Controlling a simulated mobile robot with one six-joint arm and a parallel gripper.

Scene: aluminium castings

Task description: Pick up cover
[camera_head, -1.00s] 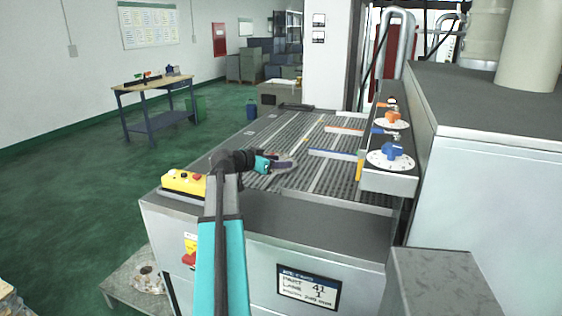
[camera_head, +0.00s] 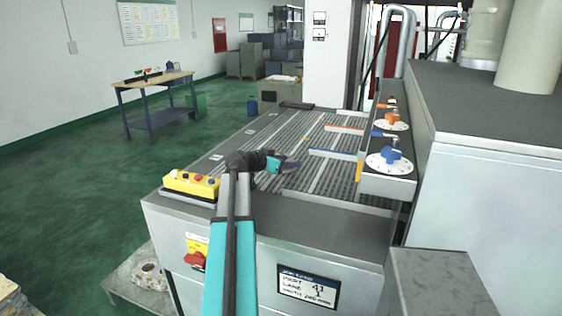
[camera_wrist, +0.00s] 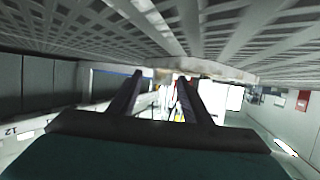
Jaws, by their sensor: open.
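The wrist view looks low along the slatted conveyor bed, which shows upside down at the top. A flat, pale metal casting, which I take for the cover (camera_wrist: 215,68), lies against the bed just ahead of the fingertips. My gripper (camera_wrist: 158,80) is open, with nothing between its two dark fingers. The casting's near edge lines up with the fingertips; I cannot tell whether they touch. In the head view my gripper (camera_head: 290,165) is low over the conveyor (camera_head: 320,180), left of its middle. The casting is hard to make out there, being small and beside the fingers.
A yellow button box (camera_head: 190,185) sits on the conveyor's near left corner. Dials with blue (camera_head: 390,158) and orange (camera_head: 391,121) knobs line the right side, with coloured bars reaching over the bed. A grey cabinet (camera_head: 490,200) stands at right.

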